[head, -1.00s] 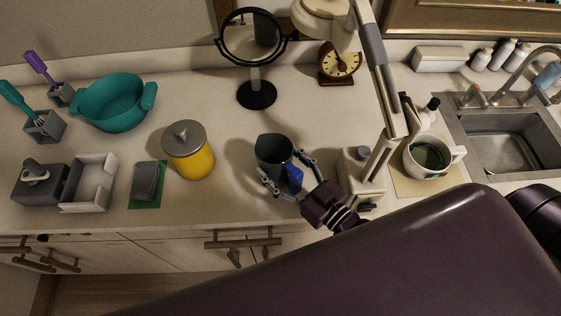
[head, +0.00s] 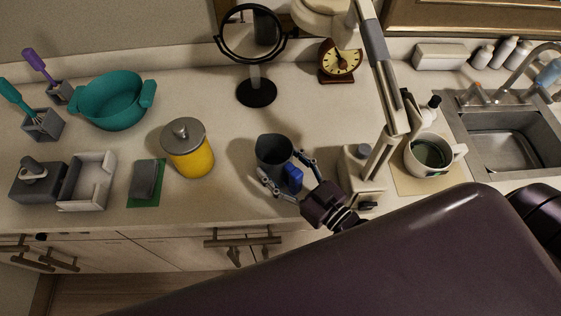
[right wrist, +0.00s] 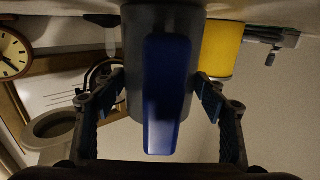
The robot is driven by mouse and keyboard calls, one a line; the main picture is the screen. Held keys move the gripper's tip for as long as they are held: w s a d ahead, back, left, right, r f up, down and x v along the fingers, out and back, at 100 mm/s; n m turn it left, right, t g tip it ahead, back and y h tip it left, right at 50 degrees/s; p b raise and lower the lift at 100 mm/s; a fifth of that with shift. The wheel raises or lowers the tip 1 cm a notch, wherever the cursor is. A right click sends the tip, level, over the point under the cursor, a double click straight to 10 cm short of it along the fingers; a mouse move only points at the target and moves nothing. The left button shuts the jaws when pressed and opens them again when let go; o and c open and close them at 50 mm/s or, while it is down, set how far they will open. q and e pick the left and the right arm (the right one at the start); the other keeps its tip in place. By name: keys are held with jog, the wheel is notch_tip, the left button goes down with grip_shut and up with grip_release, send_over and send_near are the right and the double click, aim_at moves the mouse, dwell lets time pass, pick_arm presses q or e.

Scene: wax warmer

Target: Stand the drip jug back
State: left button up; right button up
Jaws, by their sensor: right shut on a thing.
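The drip jug (head: 273,151) is a dark grey jug with a blue handle (head: 292,177). It is upright at the middle of the counter, near the front. My right gripper (head: 283,183) is shut on the jug from the front right, with a finger on each side of the handle. In the right wrist view the jug body (right wrist: 136,60) and its blue handle (right wrist: 167,95) are between the two fingers (right wrist: 167,98). I cannot tell whether the jug's base touches the counter. My left gripper is not in view.
A yellow canister (head: 192,158) stands left of the jug. A round mirror (head: 257,95) stands behind it. A lamp stand (head: 361,165) and a white mug (head: 433,155) on a mat are to the right. The counter between jug and mirror is clear.

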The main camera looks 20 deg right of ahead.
aim_at(300, 183)
jog(key=shift+f, duration=0.1)
dwell(0.3)
jog(key=o, duration=2.2)
jog(key=shift+c, duration=0.2)
jog(key=shift+s, duration=0.15)
jog(key=shift+p+v, duration=0.95)
jog(key=shift+v, duration=2.9)
jog(key=shift+d, duration=0.1)
notch_tip(300, 183, up, 10)
